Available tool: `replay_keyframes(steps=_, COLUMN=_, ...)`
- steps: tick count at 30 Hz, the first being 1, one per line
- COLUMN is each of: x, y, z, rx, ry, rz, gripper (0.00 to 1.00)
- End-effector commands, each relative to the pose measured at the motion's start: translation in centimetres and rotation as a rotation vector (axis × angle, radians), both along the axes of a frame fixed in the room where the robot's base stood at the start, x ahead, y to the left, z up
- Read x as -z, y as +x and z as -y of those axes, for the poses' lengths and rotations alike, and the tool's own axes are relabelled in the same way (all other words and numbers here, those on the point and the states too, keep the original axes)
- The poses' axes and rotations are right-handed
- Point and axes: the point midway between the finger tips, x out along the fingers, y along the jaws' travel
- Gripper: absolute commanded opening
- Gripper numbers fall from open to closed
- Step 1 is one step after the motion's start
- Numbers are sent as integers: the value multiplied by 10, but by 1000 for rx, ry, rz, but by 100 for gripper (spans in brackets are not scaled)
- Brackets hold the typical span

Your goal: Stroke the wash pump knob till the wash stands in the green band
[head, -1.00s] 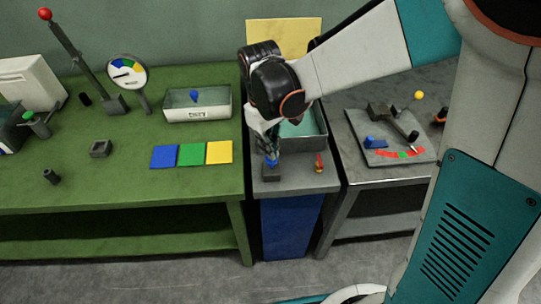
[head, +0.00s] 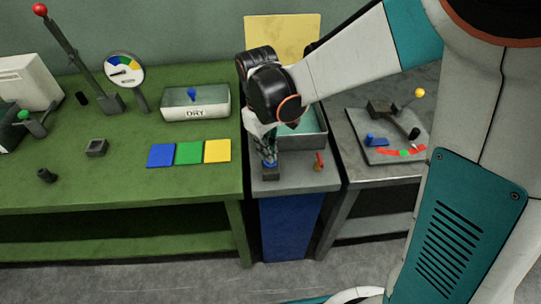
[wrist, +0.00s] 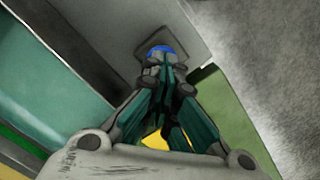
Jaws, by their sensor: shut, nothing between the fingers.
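The blue pump knob (wrist: 158,50) sits on a small dark square block (head: 271,174) on the grey stand, in front of the wash basin. In the wrist view my gripper (wrist: 166,62) is shut with its fingertips at the knob and partly covering it. In the head view my gripper (head: 269,160) points down over the block; contact with the knob is hard to tell. The grey basin (head: 303,142) behind it holds teal wash (wrist: 58,85), partly hidden by my wrist. A green strip (wrist: 22,140) shows along one basin side in the wrist view.
A small red and yellow fitting (head: 319,161) stands right of the block. The grey table at right holds a lever plate (head: 385,150).

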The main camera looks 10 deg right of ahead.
Motion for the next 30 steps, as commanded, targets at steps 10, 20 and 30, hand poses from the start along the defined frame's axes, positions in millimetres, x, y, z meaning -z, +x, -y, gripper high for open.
replay_keyframes(steps=10, x=-8, y=21, z=-16, rx=0, ry=1, rz=2, gripper=0)
replay_keyframes(steps=20, x=-24, y=21, z=-16, rx=0, ry=1, rz=2, gripper=0)
replay_keyframes(steps=30, x=-73, y=26, z=-19, rx=0, ry=2, rz=2, gripper=0)
